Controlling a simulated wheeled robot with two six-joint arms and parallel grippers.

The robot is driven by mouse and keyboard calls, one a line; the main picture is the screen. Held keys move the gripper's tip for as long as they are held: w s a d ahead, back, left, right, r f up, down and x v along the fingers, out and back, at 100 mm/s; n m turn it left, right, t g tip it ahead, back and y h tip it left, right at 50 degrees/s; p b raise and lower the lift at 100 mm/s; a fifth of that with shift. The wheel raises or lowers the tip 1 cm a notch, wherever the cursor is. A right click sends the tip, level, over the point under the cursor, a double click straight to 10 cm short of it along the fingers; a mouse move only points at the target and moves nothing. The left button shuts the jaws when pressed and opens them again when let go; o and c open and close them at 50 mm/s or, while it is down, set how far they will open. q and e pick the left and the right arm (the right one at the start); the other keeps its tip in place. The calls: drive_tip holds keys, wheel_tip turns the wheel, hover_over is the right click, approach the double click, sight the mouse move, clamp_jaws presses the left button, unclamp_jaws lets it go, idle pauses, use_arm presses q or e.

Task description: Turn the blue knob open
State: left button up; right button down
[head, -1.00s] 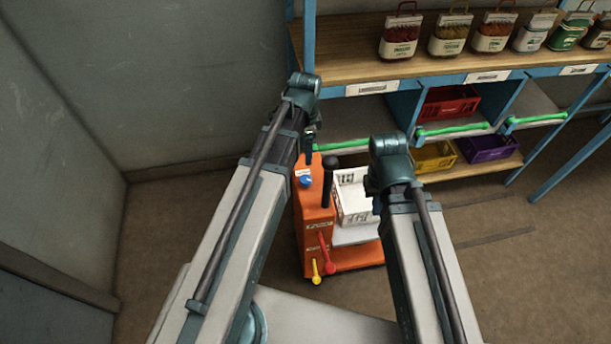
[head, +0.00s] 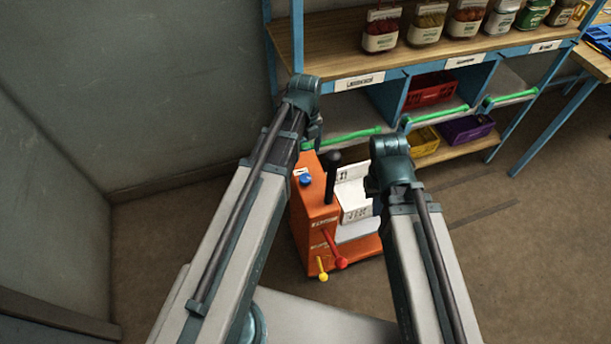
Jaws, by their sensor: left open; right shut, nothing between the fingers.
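The blue knob (head: 306,179) is a small round knob on top of the orange cart (head: 312,225), near its upper left corner by a small white label. The cart stands on the floor between my two arms. The knob shows just right of my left arm, and I cannot tell which way it is turned. Both arms reach forward, and their lower ends are hidden behind the upper links. I see neither my left nor my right gripper's fingers, and nothing is seen touching the knob.
A black post (head: 333,168), a red lever (head: 340,262) and a yellow lever (head: 323,275) stick out from the cart. A white crate (head: 356,203) sits on it. A blue-framed shelf (head: 400,75) with jars stands behind. Floor at right is clear.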

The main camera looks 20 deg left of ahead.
sight(305, 177)
use_arm(q)
wheel_tip(305, 177, down, 14)
drive_tip(key=b, duration=1.3)
drive_tip(key=shift+r, duration=0.15)
clamp_jaws()
